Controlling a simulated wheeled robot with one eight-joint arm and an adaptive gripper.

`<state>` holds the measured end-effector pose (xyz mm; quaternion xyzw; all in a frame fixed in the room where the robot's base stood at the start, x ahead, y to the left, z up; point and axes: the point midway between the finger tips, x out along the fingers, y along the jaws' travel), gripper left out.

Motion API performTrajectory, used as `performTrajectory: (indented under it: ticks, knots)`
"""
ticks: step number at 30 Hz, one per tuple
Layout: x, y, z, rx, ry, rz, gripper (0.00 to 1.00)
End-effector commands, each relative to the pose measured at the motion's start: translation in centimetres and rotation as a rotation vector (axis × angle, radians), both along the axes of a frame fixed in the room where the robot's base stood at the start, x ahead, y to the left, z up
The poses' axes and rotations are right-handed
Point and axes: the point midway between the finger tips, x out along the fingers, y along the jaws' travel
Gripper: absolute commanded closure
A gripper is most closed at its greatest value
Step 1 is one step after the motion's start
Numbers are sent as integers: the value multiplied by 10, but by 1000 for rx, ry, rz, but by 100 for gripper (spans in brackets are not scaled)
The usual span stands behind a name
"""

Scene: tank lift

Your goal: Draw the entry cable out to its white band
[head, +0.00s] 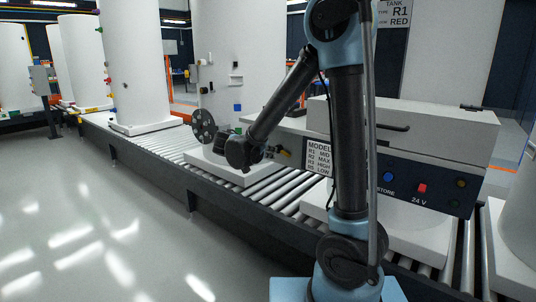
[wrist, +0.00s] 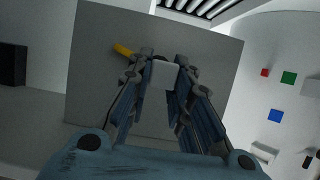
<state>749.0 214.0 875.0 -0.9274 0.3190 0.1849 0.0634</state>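My gripper (head: 274,152) is low beside the left end of the grey control box (head: 400,118), partly hidden by my own wrist. In the wrist view my gripper (wrist: 163,62) points at a plain grey panel (wrist: 205,55). A pale square piece (wrist: 165,77) shows between its fingers; I cannot tell what it is.
A roller conveyor (head: 190,150) runs across, carrying white tanks (head: 135,60). A dark disc with holes (head: 204,127) is left of my wrist. A label plate (head: 318,158) and coloured buttons (head: 422,188) are on the box's front. The floor (head: 90,220) at left is clear.

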Motion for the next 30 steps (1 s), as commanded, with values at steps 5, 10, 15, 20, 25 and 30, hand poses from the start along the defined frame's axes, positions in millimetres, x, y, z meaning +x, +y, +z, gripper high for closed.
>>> performTrajectory:
  ticks: [5,10,15,20,25,30]
  knots:
    - [-1,1,0,0,0,0,100]
    - [-10,8,0,-1,0,4,100]
    - [-19,16,0,1,0,2,100]
    - [-19,16,0,0,0,1,100]
    - [-19,16,0,0,0,1,63]
    - [-19,15,0,0,0,0,60]
